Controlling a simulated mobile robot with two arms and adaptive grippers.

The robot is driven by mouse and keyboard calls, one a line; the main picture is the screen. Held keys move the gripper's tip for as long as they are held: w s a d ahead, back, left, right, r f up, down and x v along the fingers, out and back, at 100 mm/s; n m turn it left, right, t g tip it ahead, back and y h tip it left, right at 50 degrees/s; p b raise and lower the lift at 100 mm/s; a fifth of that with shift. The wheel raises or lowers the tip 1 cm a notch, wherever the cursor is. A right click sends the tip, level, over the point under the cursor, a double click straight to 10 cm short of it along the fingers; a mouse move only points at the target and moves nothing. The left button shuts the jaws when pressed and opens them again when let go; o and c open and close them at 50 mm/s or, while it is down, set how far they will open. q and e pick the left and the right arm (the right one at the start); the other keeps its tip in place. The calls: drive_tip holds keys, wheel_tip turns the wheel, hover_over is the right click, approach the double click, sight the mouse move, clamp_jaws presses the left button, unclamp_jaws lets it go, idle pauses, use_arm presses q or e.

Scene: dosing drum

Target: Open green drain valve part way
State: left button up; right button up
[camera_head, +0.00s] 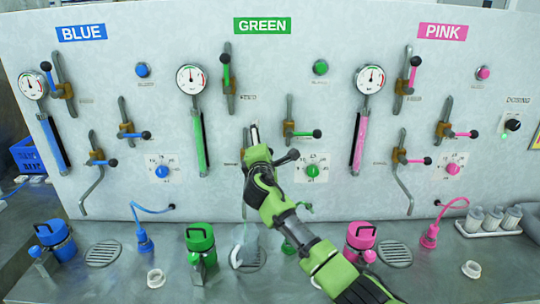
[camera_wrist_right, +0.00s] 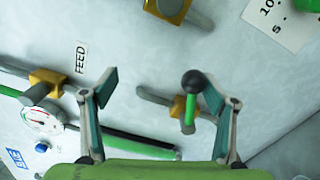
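The green drain valve shows in the right wrist view as a small brass body (camera_wrist_right: 178,104) on a grey pipe, with a green lever (camera_wrist_right: 189,112) ending in a black ball (camera_wrist_right: 193,82). My right gripper (camera_wrist_right: 157,84) is open, its two fingers spread on either side. The ball and lever lie between them, close to the right finger; I cannot tell whether they touch. In the head view my right gripper (camera_head: 268,143) is at the panel below the GREEN sign (camera_head: 262,26) and hides most of this valve. My left gripper is not in view.
The green feed valve lever (camera_head: 226,75) is above, and another green-levered valve (camera_head: 300,132) is close right. A green dial (camera_head: 312,170) sits below that. Blue and pink sections flank these.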

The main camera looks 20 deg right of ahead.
drive_tip(key=shift+a+r, duration=0.1)
drive_tip(key=shift+r, duration=0.05)
drive_tip(key=shift+w+a+r+p, duration=0.1)
drive_tip(key=shift+a+r+p, duration=0.2)
drive_tip(key=shift+r, duration=0.25)
drive_tip(key=shift+w+a+r+p, duration=0.1)
drive_tip(key=shift+a+r+p, duration=0.2)
drive_tip(key=shift+r, duration=0.15)
drive_tip(key=shift+f, duration=0.15)
idle(0.4)
drive_tip(key=shift+d+f+b, duration=0.25)
drive_tip(key=shift+f+b, duration=0.2)
drive_tip(key=shift+f, duration=0.2)
